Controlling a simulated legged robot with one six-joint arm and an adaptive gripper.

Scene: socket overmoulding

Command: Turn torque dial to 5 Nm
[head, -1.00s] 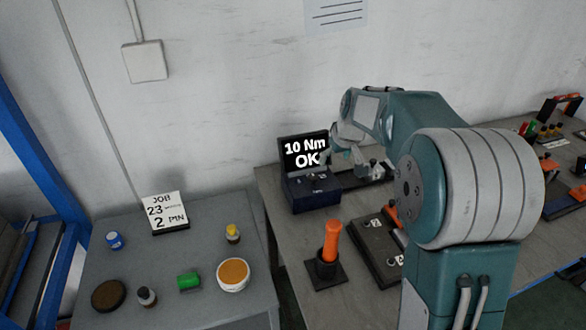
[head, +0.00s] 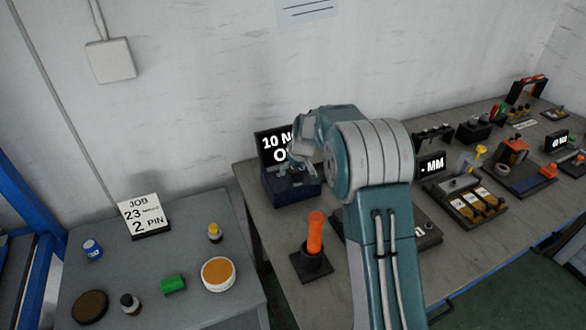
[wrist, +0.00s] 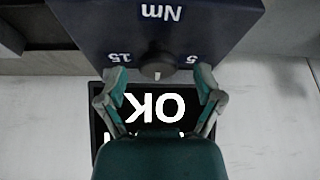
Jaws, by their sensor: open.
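The torque unit is a dark blue box (head: 295,194) with a black screen (head: 268,143) that reads "10 N…" and partly "O…" behind my arm. In the wrist view the picture is upside down; the screen (wrist: 155,108) reads "OK". The small dark torque dial (wrist: 157,62) sits on the box top between the marks "15" and "5", with "Nm" beyond it. A small pale mark on its screen-side edge lies between the two numbers. My gripper (wrist: 157,82) is open, its two fingertips on either side of the dial and apart from it. The dial is hidden in the head view.
An orange-handled tool (head: 315,236) stands in a black holder in front of the torque unit. A job card (head: 143,215) and small pots are on the left table. Fixtures (head: 475,200) fill the bench to the right. The wall is close behind the screen.

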